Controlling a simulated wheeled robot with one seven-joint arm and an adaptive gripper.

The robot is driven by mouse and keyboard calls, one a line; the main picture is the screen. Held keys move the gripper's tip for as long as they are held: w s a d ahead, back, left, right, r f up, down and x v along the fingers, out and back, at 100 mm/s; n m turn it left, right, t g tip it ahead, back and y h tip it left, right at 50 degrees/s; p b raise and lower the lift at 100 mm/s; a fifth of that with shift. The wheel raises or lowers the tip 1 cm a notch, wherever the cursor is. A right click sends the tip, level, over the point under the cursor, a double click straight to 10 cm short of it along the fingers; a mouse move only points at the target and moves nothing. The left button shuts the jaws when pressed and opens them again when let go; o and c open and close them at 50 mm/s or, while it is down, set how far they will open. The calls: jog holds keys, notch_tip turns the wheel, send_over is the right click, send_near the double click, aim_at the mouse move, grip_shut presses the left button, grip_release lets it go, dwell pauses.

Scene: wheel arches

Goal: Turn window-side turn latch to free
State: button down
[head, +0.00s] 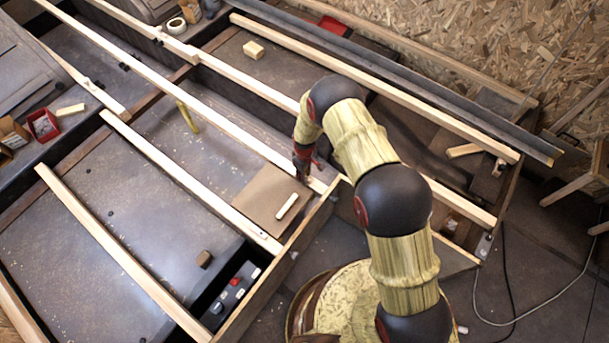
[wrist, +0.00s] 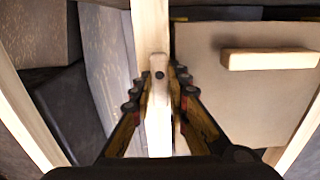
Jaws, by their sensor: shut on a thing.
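My gripper (wrist: 158,88) points down over a pale wooden rail (wrist: 150,28). Its two fingers stand on either side of a small pale wooden turn latch (wrist: 158,120) and are shut on it. The latch has a dark round pivot (wrist: 159,75) near its far end and lies nearly in line with the rail. In the head view my gripper (head: 303,168) is at the near end of a long rail, beside a brown panel (head: 258,196). There the gripper hides the latch.
The brown panel bears a pale wooden bar (head: 287,206), close to the gripper's right in the wrist view. Other pale rails run alongside over dark recesses. A near wooden edge board (head: 287,262) crosses the rail ends. A switch box (head: 235,287) sits at the front.

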dwell(0.3)
jog(key=c, duration=1.8)
grip_release()
jog(key=shift+o, duration=0.4)
notch_tip(320, 180, up, 12)
